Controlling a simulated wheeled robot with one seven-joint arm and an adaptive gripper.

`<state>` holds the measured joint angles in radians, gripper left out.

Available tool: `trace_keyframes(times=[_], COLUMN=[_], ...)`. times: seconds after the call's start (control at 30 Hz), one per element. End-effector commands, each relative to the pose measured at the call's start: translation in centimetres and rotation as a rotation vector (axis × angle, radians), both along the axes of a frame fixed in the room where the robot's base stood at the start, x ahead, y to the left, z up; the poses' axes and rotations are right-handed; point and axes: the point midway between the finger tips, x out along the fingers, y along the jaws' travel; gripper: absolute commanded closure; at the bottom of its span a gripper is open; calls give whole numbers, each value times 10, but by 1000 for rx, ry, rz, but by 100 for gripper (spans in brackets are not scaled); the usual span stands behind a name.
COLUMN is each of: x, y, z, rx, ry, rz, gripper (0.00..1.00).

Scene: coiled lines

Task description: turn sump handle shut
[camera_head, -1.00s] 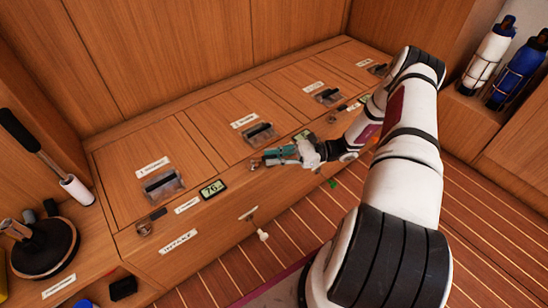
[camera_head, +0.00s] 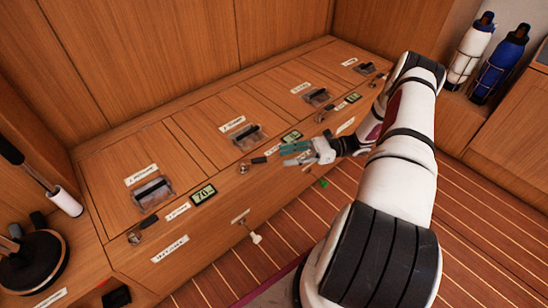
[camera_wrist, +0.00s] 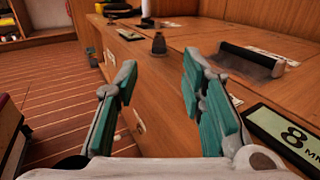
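Small dark lever handles on round metal fittings line the front edge of the wooden bench top, beside small white labels. I cannot read which label says sump. One lever (camera_head: 259,160) sits just left of my gripper (camera_head: 290,153), another lever (camera_head: 148,222) is at the near left. A third fitting (camera_head: 320,117) is farther right, partly unclear. My gripper is open and empty, its teal-padded fingers apart in front of the bench edge. In the wrist view, the open fingers (camera_wrist: 160,78) frame a dark upright fitting (camera_wrist: 158,44) beyond them, not touching it.
Displays stand by the levers: one (camera_head: 203,193) reads about 70, and one (camera_wrist: 288,137) reads 8 in the wrist view. Recessed hatch pulls (camera_head: 152,191) sit in the bench top.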

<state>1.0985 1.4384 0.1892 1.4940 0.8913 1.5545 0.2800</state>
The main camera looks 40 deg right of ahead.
Motion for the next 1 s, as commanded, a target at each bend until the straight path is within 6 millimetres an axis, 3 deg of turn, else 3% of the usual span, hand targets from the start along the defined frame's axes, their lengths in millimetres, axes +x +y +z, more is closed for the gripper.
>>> trace_keyframes(times=[0.2,0.57,0.6,0.73,0.77,0.87,1.0], x=[-11,-14,-14,-13,-12,-7,1], y=[-26,-32,-32,-31,-30,-24,-5], z=[0,0,0,5,9,29,76], rx=[-1,-1,-1,-12,-20,-67,-180], ry=[0,0,0,-2,-4,-15,-42], rz=[-1,0,0,15,25,80,216], gripper=[63,63,66,95,100,100,100])
